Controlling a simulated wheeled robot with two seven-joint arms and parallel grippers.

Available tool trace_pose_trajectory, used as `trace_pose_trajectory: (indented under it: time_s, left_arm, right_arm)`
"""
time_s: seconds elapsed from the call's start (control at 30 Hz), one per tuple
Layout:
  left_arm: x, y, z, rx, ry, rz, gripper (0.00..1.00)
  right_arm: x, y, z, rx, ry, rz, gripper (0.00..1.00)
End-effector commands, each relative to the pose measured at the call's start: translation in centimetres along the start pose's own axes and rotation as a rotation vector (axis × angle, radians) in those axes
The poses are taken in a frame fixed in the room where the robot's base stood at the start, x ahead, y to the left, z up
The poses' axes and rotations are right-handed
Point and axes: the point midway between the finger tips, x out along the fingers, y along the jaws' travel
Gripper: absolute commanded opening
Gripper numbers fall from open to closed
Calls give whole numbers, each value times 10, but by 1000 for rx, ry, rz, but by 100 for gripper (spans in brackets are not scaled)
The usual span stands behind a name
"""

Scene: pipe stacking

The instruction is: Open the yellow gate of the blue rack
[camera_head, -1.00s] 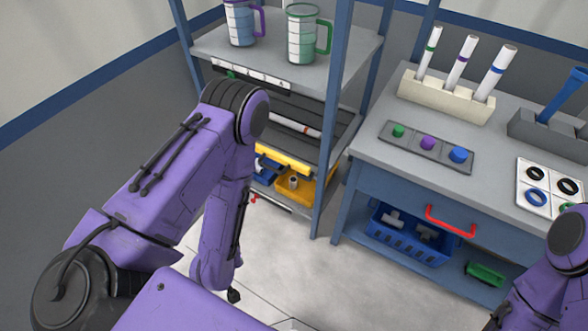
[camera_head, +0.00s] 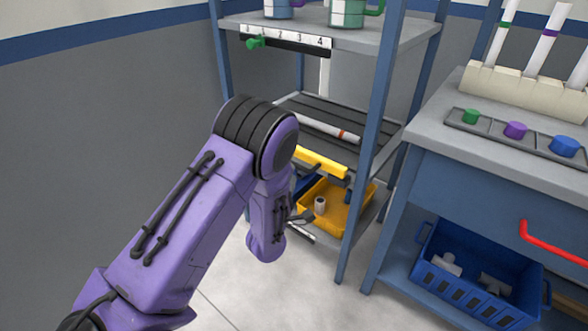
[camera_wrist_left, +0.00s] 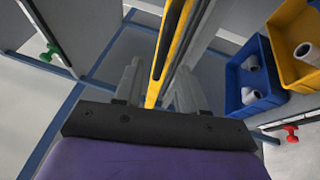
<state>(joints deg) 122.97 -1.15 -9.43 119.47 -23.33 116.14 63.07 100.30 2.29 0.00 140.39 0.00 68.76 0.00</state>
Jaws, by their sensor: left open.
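The blue rack (camera_head: 378,125) stands in front of me in the head view. Its yellow gate (camera_head: 320,162) is a bar along the front edge of the dark sloped shelf (camera_head: 360,118). A white pipe (camera_head: 318,124) with a red band lies on that shelf behind the bar. In the left wrist view the yellow gate (camera_wrist_left: 172,45) runs lengthwise up the middle. My left gripper (camera_wrist_left: 158,88) is open, with one grey finger on each side of the bar in that view; I cannot tell whether they touch it. My purple arm hides part of the rack. My right gripper is out of view.
A yellow bin (camera_head: 345,225) with a fitting and a blue bin (camera_wrist_left: 248,75) sit below the gate. A numbered strip with a green knob (camera_head: 255,43) is on the upper shelf. A workbench (camera_head: 440,150) stands to the right, with a blue basket (camera_head: 470,290) beneath.

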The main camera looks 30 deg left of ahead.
Motion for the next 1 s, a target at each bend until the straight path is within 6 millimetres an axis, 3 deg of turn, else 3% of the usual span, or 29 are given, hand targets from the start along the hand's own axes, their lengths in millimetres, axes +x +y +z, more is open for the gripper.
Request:
trace_pose_trajectory:
  time_s: [0.1,0.23,0.57,0.6,0.7,0.73,1.0]
  left_arm:
    - [26,0,-1,0,3,2,40]
    - [45,-1,-1,1,1,0,40]
    - [54,-1,0,3,1,-3,40]
    - [54,-1,0,3,1,-3,37]
    - [54,-1,0,3,1,-3,4]
    - [54,-1,0,3,1,-3,0]
    - [54,-2,3,1,-14,-5,0]
  right_arm:
    - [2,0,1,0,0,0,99]
    - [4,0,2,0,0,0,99]
    - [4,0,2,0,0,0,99]
    - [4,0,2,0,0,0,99]
    - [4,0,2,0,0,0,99]
    - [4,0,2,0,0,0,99]
    - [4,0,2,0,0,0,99]
